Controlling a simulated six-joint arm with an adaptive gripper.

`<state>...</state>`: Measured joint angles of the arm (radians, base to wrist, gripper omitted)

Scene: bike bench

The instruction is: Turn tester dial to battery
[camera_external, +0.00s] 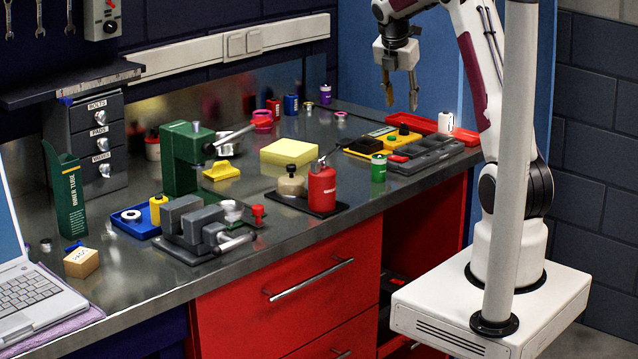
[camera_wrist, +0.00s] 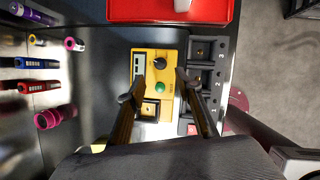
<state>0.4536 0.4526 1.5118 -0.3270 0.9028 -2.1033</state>
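The tester is a yellow box (camera_wrist: 173,104) lying in the lower middle of the wrist view. It has a black dial (camera_wrist: 160,62), a green button (camera_wrist: 160,87) and a small grey display at its upper left. The dial's setting is too small to read. In the outside view the yellow tester (camera_external: 362,148) lies at the bench's far right end, partly hidden by small items. My gripper (camera_external: 400,104) is open and empty, pointing down above the tester and clear of it. In the wrist view its two fingers (camera_wrist: 159,82) lie on either side of the tester's face.
A dark tray with numbered bays (camera_wrist: 220,78) sits right beside the tester. A red tray (camera_external: 463,133) holding a white cylinder (camera_external: 445,123) lies behind. A green can (camera_external: 378,168) stands near the front edge. Purple, blue and pink items lie left. The air around my gripper is free.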

